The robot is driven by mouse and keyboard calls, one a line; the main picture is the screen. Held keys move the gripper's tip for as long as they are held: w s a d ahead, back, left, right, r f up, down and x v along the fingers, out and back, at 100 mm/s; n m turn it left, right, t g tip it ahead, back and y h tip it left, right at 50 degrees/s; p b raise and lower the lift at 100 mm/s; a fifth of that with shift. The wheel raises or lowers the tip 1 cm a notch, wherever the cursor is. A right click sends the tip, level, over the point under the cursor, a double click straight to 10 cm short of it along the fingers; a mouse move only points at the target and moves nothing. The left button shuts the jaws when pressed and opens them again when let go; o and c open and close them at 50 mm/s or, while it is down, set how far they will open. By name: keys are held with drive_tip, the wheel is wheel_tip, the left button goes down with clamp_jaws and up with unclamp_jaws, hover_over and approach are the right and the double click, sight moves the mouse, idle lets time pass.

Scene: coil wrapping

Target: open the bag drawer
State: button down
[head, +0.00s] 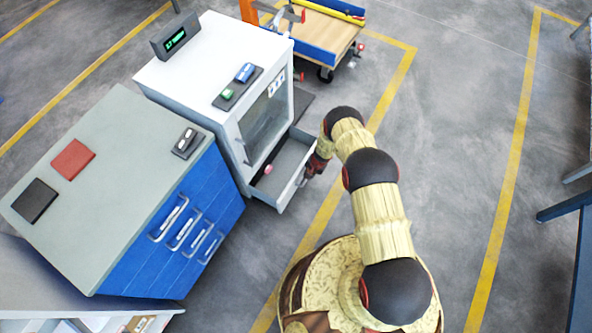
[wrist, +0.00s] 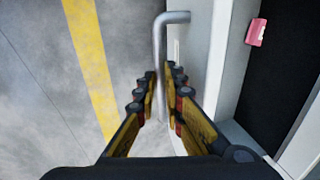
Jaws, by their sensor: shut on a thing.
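The grey drawer (head: 293,155) at the foot of the white machine (head: 215,70) stands pulled out. A small pink item (head: 267,169) lies inside it; a pink item also shows in the wrist view (wrist: 257,32). My gripper (head: 308,172) is at the drawer's front, at the outer side. In the wrist view my gripper (wrist: 162,85) has its fingers on both sides of a bent metal handle (wrist: 160,45) and is shut on it. The drawer's front panel (wrist: 212,65) is just right of the handle. The handle's lower end is hidden between the fingers.
A blue cabinet (head: 170,235) with several shut, handled drawers stands left of the machine. A wooden-topped cart (head: 325,35) is behind. Open grey floor (head: 450,130) with yellow lines lies to the right.

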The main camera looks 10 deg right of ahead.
drive_tip(key=s+d+p, duration=0.3)
drive_tip(key=s+d, duration=0.1)
drive_tip(key=d, duration=0.1)
drive_tip(key=shift+d, duration=0.2)
drive_tip(key=shift+s, duration=0.1)
drive_tip(key=c, duration=2)
unclamp_jaws()
drive_tip(key=shift+o, duration=0.6)
wheel_tip(320, 180, up, 12)
drive_tip(key=s+d, duration=0.1)
drive_tip(key=shift+s+d+f, duration=0.15)
drive_tip(key=shift+s+d, duration=0.05)
drive_tip(key=shift+d, duration=0.2)
